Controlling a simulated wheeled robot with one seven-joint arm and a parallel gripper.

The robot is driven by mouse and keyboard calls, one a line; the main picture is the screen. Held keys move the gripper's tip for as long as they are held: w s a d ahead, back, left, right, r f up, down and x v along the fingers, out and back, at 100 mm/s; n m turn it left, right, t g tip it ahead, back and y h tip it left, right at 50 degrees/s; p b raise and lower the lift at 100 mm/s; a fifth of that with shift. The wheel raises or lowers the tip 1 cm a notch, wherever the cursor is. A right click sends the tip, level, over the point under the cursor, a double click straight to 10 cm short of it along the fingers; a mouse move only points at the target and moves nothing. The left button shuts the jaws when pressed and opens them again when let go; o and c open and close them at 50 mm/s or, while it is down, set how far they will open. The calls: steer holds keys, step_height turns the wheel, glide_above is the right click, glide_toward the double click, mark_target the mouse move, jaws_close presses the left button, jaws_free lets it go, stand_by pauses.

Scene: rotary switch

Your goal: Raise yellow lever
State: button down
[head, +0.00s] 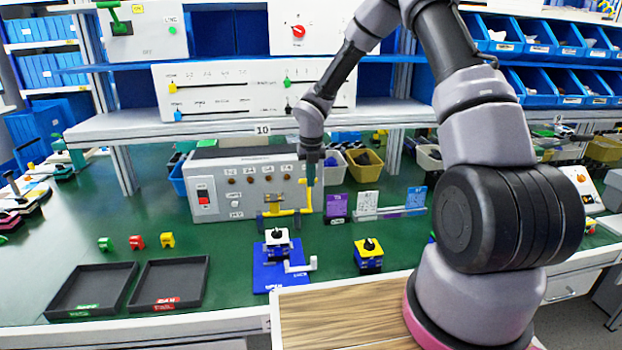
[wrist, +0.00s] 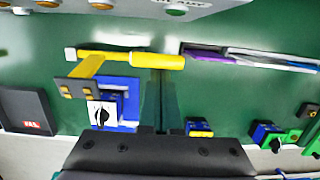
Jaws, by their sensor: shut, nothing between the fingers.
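The yellow lever (head: 285,213) is in front of the grey control box, low over the blue base. In the wrist view its yellow bar (wrist: 110,57) runs level to a thicker grip (wrist: 157,61) at the right, and a yellow arm joins it to a dark bracket (wrist: 75,88). My gripper (head: 310,182) points down at the lever's right end, in front of the box. It is shut and empty. In the wrist view my fingertips (wrist: 161,76) are dark and blurred close to the grip; I cannot tell whether they touch it.
The grey control box (head: 205,205) has a red switch and knobs. A blue base (head: 268,277) with a black-knobbed rotary switch (head: 277,237) stands in front of the lever. A yellow-blue switch block (head: 369,262) is at right. Two black trays (head: 168,283) lie left; green table (head: 215,265) shows between.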

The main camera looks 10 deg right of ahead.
steer(key=shift+w+d+r+t, duration=0.2)
steer(key=shift+w+r, duration=0.1)
steer(key=shift+w, duration=0.35)
steer(key=shift+w+d+r+t, duration=0.15)
steer(key=shift+w+r, duration=0.15)
steer(key=shift+w, duration=0.3)
steer(key=shift+r, duration=0.25)
steer(key=s+d+r+m, duration=0.2)
steer(key=s+r+m, duration=0.3)
steer(key=r, duration=0.3)
steer(key=s+d+r+m+h, duration=0.1)
steer(key=s+d+r+m, duration=0.1)
steer(key=s+r+m, duration=0.35)
steer(key=s+d+r+m, duration=0.2)
steer(key=s+r+m, duration=0.3)
steer(key=r, duration=0.5)
steer(key=s+d+r+m+t+y, duration=0.1)
steer(key=s+r+m+t, duration=0.1)
steer(key=s+r+m, duration=0.3)
steer(key=s+d+r+m+t+y, duration=0.2)
steer(key=s+r+m, duration=0.3)
steer(key=s+m, duration=0.7)
steer(key=m+t, duration=0.1)
steer(key=m, duration=0.6)
steer(key=shift+s+d+r+m, duration=0.2)
steer(key=shift+d+m, duration=0.1)
steer(key=shift+m, duration=0.05)
